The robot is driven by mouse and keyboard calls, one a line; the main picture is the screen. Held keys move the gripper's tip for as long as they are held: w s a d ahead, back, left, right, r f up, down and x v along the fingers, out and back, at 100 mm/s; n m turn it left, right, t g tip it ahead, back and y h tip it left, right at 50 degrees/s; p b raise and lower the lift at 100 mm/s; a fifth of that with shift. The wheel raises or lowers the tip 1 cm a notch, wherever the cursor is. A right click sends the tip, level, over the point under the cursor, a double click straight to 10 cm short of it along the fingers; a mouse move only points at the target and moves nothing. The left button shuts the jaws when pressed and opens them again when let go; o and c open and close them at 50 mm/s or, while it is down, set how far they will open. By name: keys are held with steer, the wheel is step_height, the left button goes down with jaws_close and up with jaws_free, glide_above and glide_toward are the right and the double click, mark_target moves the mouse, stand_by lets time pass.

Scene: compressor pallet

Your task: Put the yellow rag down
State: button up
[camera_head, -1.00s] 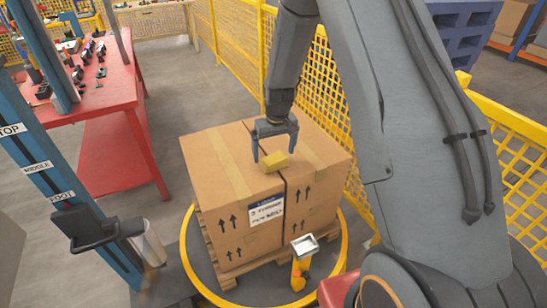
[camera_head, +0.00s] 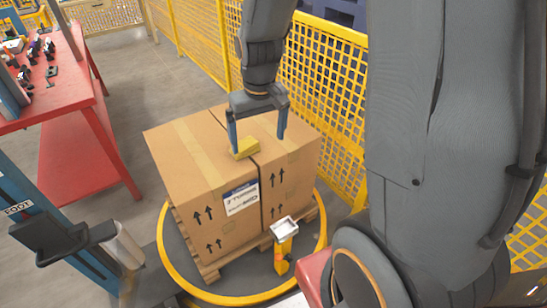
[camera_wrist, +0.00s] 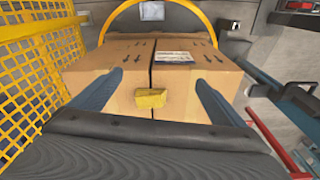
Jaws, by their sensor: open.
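The yellow rag (camera_head: 245,148) is a small folded block lying on top of the cardboard boxes (camera_head: 190,150), close to the seam between them. In the wrist view the rag (camera_wrist: 151,99) lies between my two fingers, apart from both. My gripper (camera_head: 258,142) is open above the box top, its fingers spread wide to either side of the rag. The fingers also show in the wrist view, with my gripper (camera_wrist: 157,92) empty between them.
The boxes stand on a wooden pallet (camera_head: 208,271) inside a yellow ring (camera_head: 168,262). A yellow post with a grey tray (camera_head: 284,228) stands in front. Yellow mesh fencing (camera_head: 325,100) is behind and right. A red table (camera_head: 75,85) with small parts is at left.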

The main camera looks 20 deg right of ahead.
mark_target(244, 144)
steer(key=s+r, duration=0.1)
steer(key=s, duration=1)
steer(key=shift+s+r, duration=0.3)
steer(key=shift+r, duration=0.1)
steer(key=shift+a, duration=0.1)
stand_by(0.3)
